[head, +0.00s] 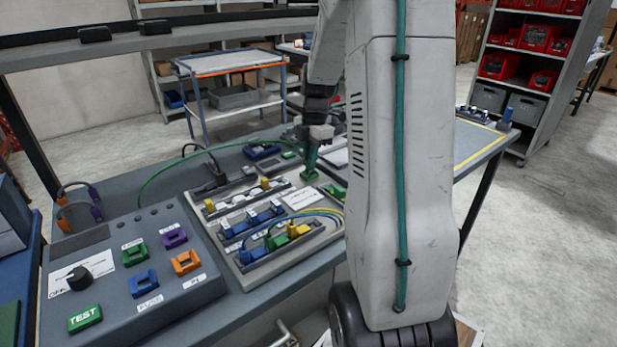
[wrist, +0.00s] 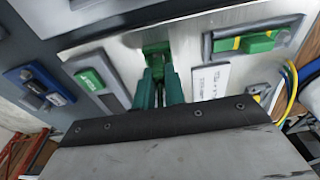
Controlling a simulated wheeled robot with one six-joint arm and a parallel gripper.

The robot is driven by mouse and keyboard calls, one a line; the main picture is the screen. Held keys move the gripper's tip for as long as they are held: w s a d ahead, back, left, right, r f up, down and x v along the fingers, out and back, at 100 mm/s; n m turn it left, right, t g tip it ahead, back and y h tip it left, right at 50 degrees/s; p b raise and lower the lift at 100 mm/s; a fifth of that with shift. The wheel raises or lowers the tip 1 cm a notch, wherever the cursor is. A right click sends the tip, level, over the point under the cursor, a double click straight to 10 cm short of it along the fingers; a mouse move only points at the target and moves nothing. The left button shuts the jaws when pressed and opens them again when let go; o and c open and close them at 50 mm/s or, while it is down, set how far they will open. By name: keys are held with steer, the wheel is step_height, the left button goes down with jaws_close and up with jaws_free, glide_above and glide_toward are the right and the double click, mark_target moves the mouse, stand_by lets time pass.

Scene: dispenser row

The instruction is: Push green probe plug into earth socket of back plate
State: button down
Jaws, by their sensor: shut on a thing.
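My gripper (head: 311,160) points down at the far right corner of the light back plate (head: 292,180), partly beside my own arm. In the wrist view its two teal fingers (wrist: 158,75) are closed together at a green piece on the bare metal plate (wrist: 125,60). The green probe plug (wrist: 156,62) is between the fingertips and mostly hidden by them. A green block, seemingly the earth socket (wrist: 156,47), is right at the tips; it also shows in the head view (head: 310,176). I cannot tell how deep the plug sits in it.
A grey tester box (head: 110,235) with coloured sockets and a black knob stands at the left. A thin green cable (head: 165,172) arches behind the plate. Terminal rows (head: 262,222) with blue, yellow and green blocks and looped wires (head: 310,218) occupy the plate.

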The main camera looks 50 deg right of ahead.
steer(key=shift+f, duration=0.75)
stand_by(0.6)
steer(key=c, duration=1.2)
jaws_free()
steer(key=shift+r, duration=0.1)
steer(key=shift+r, duration=3.45)
steer(key=shift+s+d+r, duration=0.1)
steer(key=shift+d+r, duration=0.05)
steer(key=shift+r, duration=1.15)
steer(key=shift+w+d+r, duration=0.1)
steer(key=shift+d+r, duration=0.05)
steer(key=shift+r, duration=1.15)
steer(key=shift+s+d+r, duration=0.1)
steer(key=shift+d+r, duration=0.05)
steer(key=shift+r, duration=1.15)
